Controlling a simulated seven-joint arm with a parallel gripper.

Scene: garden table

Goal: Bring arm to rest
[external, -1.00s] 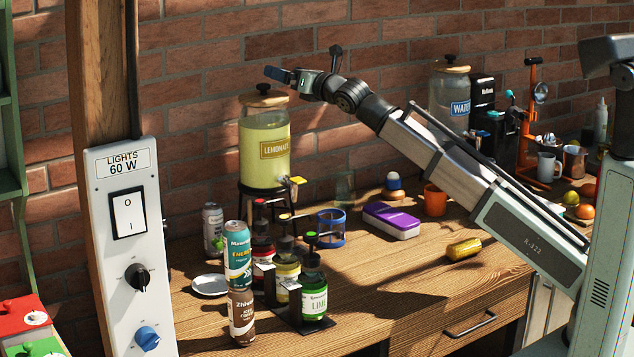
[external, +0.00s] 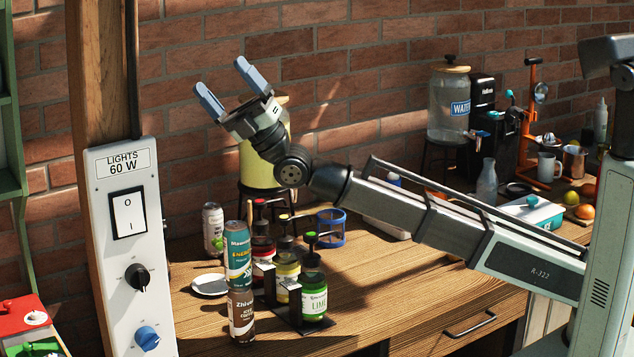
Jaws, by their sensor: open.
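My gripper (external: 224,88) is open and empty, with its two blue-grey fingers spread and pointing up and to the left. It is in the air in front of the brick wall, above the left part of the table. Behind its wrist stands the lemonade dispenser (external: 256,167), mostly hidden by my arm. My arm stretches from the base at the right edge across the back of the table.
Pump bottles stand in a black rack (external: 302,318), beside stacked cans (external: 238,262). A switch panel (external: 130,250) stands left. The front tabletop (external: 395,300) is clear.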

